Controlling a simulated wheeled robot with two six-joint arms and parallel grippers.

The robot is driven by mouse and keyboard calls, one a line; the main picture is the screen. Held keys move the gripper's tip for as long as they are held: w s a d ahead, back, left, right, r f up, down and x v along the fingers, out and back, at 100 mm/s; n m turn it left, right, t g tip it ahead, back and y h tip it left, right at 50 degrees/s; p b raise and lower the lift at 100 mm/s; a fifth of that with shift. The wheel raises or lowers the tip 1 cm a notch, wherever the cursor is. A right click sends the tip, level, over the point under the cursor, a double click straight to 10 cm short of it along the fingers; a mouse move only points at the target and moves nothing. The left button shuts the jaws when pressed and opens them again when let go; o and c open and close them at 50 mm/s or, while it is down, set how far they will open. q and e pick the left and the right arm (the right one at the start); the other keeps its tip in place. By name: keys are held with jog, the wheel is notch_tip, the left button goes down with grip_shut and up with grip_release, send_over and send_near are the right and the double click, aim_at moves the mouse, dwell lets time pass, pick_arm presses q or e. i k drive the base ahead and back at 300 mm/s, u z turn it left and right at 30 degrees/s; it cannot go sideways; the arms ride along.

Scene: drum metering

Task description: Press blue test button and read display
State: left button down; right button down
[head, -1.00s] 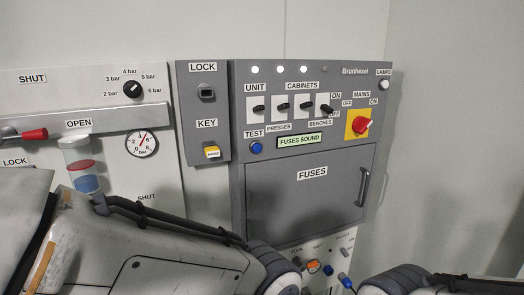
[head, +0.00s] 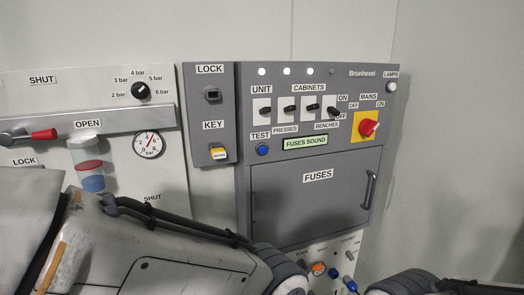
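The blue test button (head: 262,149) sits under the TEST label on the grey Brunhexel panel (head: 340,89). The display (head: 306,142) to its right is lit pale green and reads "FUSES SOUND". Nothing touches the button. My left arm crosses the lower left of the head view and my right arm shows at the bottom right edge. I cannot make out the fingertips of either gripper.
Above the button are several cabinet switches (head: 290,109) and lit white lamps (head: 287,71). The red mains knob (head: 368,127) is at the right. The fuses door (head: 308,199) is shut. A yellow key tag (head: 219,153) and pressure gauge (head: 148,145) are at the left.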

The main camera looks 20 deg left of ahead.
aim_at(263, 150)
jog(key=u, duration=2.15)
jog(key=k, duration=0.75)
jog(key=z, duration=0.95)
jog(key=i, duration=0.5)
